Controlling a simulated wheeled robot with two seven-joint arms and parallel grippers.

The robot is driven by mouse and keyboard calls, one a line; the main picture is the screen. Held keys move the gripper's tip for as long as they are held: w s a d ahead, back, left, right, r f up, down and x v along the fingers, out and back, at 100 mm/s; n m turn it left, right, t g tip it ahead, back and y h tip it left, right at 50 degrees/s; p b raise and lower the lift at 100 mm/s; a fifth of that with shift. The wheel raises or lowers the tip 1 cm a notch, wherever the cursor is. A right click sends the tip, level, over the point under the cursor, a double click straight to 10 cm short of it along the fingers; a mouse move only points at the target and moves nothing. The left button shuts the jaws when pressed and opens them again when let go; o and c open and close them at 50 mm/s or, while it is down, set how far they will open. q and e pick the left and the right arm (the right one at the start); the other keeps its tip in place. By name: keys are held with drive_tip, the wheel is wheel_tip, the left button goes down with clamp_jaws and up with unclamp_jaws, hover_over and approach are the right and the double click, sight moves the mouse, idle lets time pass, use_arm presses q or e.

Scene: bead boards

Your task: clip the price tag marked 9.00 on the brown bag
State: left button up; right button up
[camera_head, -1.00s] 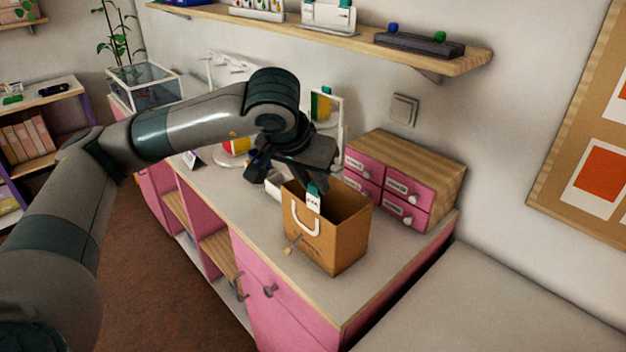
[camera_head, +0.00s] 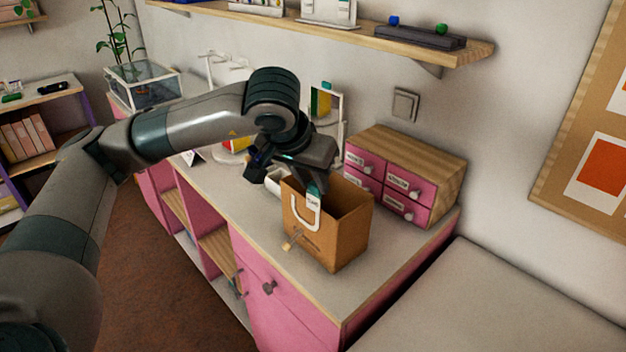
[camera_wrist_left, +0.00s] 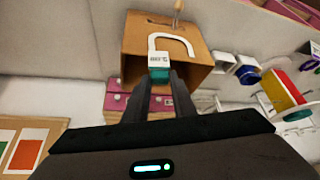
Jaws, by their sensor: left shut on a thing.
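The brown bag (camera_head: 328,236) stands upright and open on the counter near its right end, with a white handle on its front face. It also shows in the left wrist view (camera_wrist_left: 138,39). My left gripper (camera_head: 312,185) is shut on a price tag (camera_head: 313,199), a white card with a teal clip. In the left wrist view the tag (camera_wrist_left: 158,60) sits between the fingertips at the bag's rim, beside the white handle. Its print is too small to read surely. I cannot tell whether the clip grips the rim. My right gripper is not in view.
A pink drawer box with a wooden top (camera_head: 436,165) stands just behind the bag. A wooden shelf (camera_head: 470,58) hangs above on the wall. The counter (camera_head: 380,268) is clear at the bag's right. A framed stand (camera_head: 325,108) is behind my gripper.

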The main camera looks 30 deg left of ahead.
use_arm(q)
drive_tip(key=shift+f, duration=0.25)
